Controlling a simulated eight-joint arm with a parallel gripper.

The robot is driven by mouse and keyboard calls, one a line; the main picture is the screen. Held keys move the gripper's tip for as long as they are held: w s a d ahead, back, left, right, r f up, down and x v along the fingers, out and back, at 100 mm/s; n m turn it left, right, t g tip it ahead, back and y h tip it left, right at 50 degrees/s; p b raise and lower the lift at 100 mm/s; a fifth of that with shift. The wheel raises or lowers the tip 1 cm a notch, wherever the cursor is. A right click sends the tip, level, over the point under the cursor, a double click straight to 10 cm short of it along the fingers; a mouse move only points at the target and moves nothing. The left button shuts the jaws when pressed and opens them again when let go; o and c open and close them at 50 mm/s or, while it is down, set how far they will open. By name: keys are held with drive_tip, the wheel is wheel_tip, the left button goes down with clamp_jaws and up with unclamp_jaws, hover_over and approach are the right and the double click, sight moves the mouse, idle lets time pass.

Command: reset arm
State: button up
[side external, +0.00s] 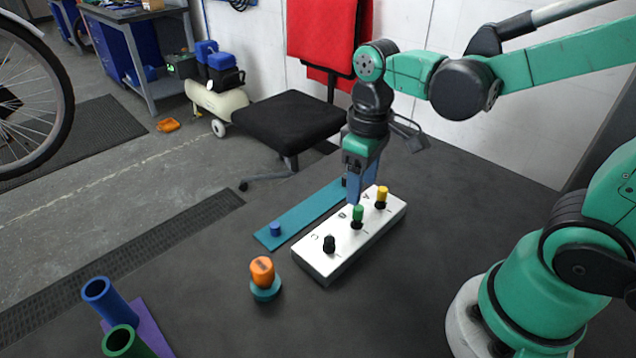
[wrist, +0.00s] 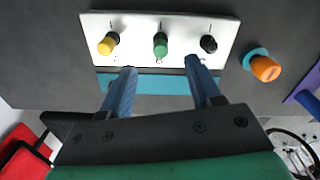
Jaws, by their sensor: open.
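My gripper (side external: 359,190) points down above the back edge of the white block, near the green knob in the side view. In the wrist view my gripper (wrist: 160,66) shows two blue fingers spread apart with nothing between them. The white block (side external: 372,238) carries a yellow knob (side external: 382,194) by letter A, a green knob (side external: 358,213) by B and a black knob (side external: 329,243) by C. The block (wrist: 135,22) lies beyond the fingertips in the wrist view. Whether the fingers touch anything is hard to tell.
A teal strip (side external: 300,220) with a small blue peg (side external: 275,229) lies behind the block. An orange cylinder (side external: 262,268) sits on a teal round base. A purple plate (side external: 152,325) holds blue and green tubes. A black chair (side external: 290,122) stands beyond the table.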

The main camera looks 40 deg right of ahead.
drive_tip(key=shift+r, duration=0.5)
drive_tip(key=shift+r+m+t, duration=0.2)
drive_tip(key=shift+m+t, duration=0.1)
drive_tip(key=shift+t, duration=0.4)
drive_tip(key=t, duration=0.1)
drive_tip(key=r+m+t, duration=0.1)
drive_tip(key=shift+w+t, duration=0.1)
drive_tip(key=shift+t, duration=0.3)
drive_tip(key=t, duration=0.1)
drive_tip(key=r+m+t, duration=0.1)
drive_tip(key=t, duration=0.1)
drive_tip(key=shift+w+r, duration=0.15)
drive_tip(key=shift+w, duration=0.15)
